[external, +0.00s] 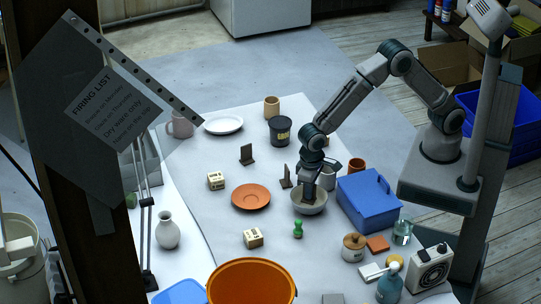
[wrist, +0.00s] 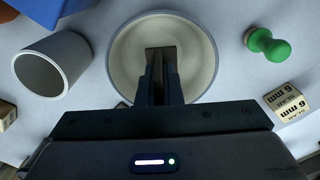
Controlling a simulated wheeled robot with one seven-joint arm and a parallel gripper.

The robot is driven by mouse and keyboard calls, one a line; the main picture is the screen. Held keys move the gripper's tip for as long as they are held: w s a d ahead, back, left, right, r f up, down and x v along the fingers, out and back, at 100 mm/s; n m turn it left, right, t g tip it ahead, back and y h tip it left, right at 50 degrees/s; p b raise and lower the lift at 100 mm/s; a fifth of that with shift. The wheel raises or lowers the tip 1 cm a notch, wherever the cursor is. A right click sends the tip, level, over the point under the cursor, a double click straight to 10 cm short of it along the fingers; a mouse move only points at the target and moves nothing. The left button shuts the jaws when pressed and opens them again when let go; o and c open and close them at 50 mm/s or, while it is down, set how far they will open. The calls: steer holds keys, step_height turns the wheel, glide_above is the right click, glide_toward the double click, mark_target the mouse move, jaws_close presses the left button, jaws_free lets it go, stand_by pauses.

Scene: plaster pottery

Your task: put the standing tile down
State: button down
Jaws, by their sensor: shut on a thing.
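My gripper (external: 309,188) points down over the pale round bowl (external: 310,204) in the external view. In the wrist view my gripper (wrist: 160,75) has its narrow fingers close together, in front of the bowl (wrist: 122,58). It is shut on a thin dark piece, seemingly the tile (wrist: 160,51), mostly hidden by the fingers. Whether the piece touches the bowl I cannot tell. Two dark upright L-shaped stands are on the table: one (external: 246,155) farther left, the other (external: 286,180) just left of the bowl.
A grey cup (wrist: 52,65) and a green pawn-shaped piece (wrist: 268,45) stand close on either side of the bowl. A blue box (external: 368,203) is to its right. An orange saucer (external: 251,197) is to the left. Bare table (external: 205,245) shows left of the marked blocks.

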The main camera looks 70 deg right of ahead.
steer(key=c, duration=1.5)
jaws_free()
step_height(320, 180, up, 7)
steer(key=p, duration=0.4)
steer(key=shift+r, duration=0.15)
steer(key=shift+d, duration=0.1)
